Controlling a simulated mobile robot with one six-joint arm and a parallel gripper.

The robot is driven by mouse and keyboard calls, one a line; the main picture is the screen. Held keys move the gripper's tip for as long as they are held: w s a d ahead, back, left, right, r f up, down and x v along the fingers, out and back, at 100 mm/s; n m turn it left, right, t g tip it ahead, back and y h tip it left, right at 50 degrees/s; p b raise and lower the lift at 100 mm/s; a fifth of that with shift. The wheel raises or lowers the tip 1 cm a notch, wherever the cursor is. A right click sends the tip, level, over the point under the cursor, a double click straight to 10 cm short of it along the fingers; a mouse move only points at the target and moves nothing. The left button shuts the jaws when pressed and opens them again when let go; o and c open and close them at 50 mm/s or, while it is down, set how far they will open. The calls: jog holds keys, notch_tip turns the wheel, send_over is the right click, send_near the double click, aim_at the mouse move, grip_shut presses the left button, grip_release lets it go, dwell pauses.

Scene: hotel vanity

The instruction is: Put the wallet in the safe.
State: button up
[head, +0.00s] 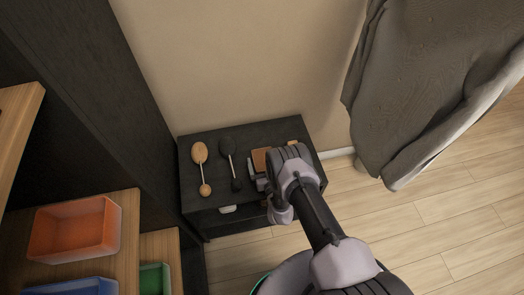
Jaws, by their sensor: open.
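A small brown flat item (260,158), which looks like the wallet, lies on the top of a low dark cabinet (215,141). My arm covers part of it. My gripper (260,177) is over the cabinet top, right by the brown item, with its jaws open. I cannot tell whether it touches the item. I cannot make out a safe for certain in this view; the space under the cabinet top is mostly dark or behind my arm.
A tan spoon-shaped item (199,153) and a black one (227,147) lie left of my gripper. A light tan item (295,147) is partly hidden behind my arm. Shelves at left hold an orange bin (75,230) and a green bin (154,279). A grey curtain (420,80) hangs right.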

jog(key=shift+s, duration=0.15)
jog(key=shift+r, duration=0.15)
jog(key=c, duration=1.4)
